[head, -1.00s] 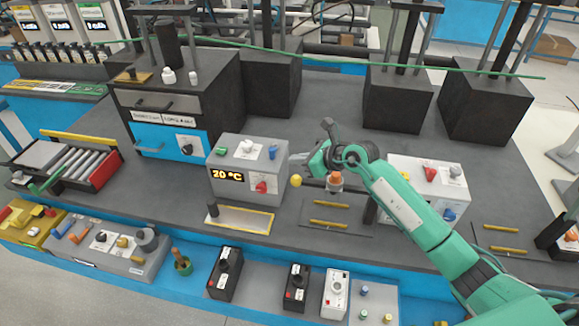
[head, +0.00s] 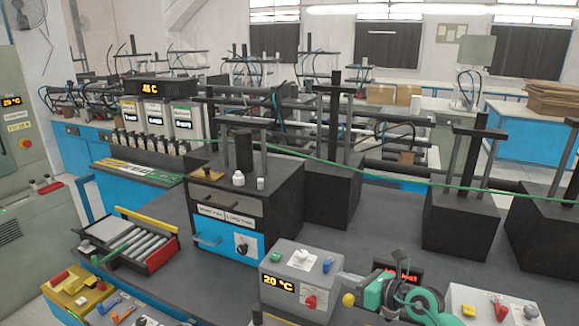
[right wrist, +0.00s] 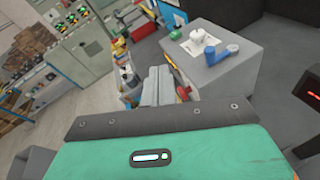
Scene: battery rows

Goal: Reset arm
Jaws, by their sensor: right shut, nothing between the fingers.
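My right arm (head: 405,295) is green and shows at the bottom right of the head view, cut off by the lower edge. My right gripper (head: 350,284) points left and is beside the right side of the grey control box (head: 275,262), which reads 20 °C. In the right wrist view the grey fingers of my right gripper (right wrist: 158,85) are together with nothing between them. The same grey box (right wrist: 215,65), with a white knob and a blue lever, stands just beyond them to the right. My left gripper is in neither view.
A black and blue drawer cabinet (head: 212,228) with small white bottles on top stands left of the grey box. A roller tray (head: 135,243) is further left. Dark blocks with posts (head: 460,222) stand behind. A green cable (head: 400,183) runs across. Dark bench top lies open between.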

